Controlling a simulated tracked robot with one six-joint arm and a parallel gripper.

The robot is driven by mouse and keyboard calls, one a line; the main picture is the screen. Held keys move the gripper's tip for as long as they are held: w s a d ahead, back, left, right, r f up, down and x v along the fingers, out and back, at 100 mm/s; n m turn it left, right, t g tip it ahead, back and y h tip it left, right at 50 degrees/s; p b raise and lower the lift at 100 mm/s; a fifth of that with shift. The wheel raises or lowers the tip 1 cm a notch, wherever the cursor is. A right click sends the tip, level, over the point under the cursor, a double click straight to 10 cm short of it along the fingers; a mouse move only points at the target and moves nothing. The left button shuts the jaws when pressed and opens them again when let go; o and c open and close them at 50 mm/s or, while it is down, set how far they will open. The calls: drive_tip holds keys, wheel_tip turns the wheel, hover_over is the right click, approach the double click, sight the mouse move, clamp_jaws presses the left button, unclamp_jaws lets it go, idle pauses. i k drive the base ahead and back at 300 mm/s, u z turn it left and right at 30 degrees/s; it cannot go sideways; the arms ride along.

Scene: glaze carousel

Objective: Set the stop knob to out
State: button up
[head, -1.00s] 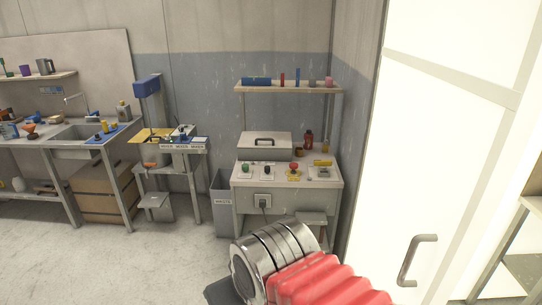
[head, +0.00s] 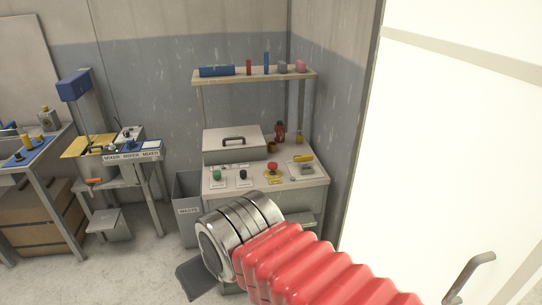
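A red mushroom-shaped knob (head: 272,166) on a yellow plate stands on the top of the light grey cabinet (head: 254,198) in the head view. It looks like the stop knob. It is too small to tell whether it is in or out. My arm, with a metal collar and red ribbed sleeve, crosses the foreground and hides the lower front of the cabinet.
A green knob (head: 216,174) and a black knob (head: 243,175) sit left of the red one, with a yellow-handled item (head: 303,158) to its right. A lidded grey box (head: 232,144) stands behind. A waste bin (head: 188,211) and white door (head: 450,150) flank the cabinet.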

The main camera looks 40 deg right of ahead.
sight(272, 166)
drive_tip(key=z, duration=0.3)
drive_tip(key=i, duration=0.75)
drive_tip(key=z, duration=0.8)
drive_tip(key=i, duration=0.9)
drive_tip(key=z, duration=0.45)
